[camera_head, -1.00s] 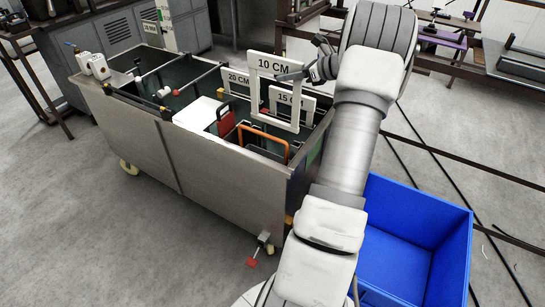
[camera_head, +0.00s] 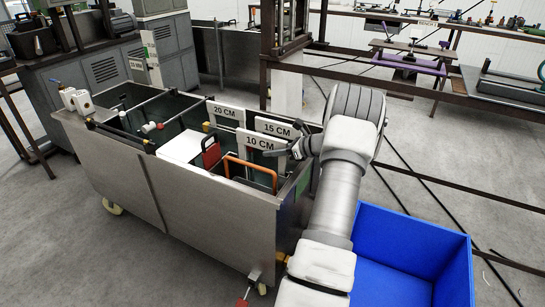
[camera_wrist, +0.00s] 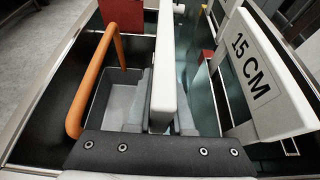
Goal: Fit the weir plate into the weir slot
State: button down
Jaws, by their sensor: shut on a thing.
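The white weir plate marked 10 CM (camera_head: 260,143) is upright over the near right part of the steel tank (camera_head: 170,205). My gripper (camera_head: 289,152) is shut on its right side edge. In the wrist view the plate (camera_wrist: 166,70) shows edge-on between my grey fingers (camera_wrist: 160,105). Its lower part is down inside the tank, partly hidden by the orange handle. The weir slot cannot be made out, and I cannot tell whether the plate is in it. Two similar plates, 20 CM (camera_head: 226,111) and 15 CM (camera_head: 277,128), stand behind it.
An orange handle (camera_head: 250,162) on a grey bin (camera_wrist: 119,100) stands close left of the plate. A red piece (camera_head: 211,154) and a white block (camera_head: 181,146) are further left. A blue crate (camera_head: 400,265) stands right of the tank.

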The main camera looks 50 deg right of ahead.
jog(key=shift+f, duration=0.4)
jog(key=shift+f, duration=0.2)
jog(key=c, duration=0.8)
grip_release()
jog(key=shift+r, duration=0.1)
jog(key=p+v, duration=0.3)
jog(key=v, duration=0.9)
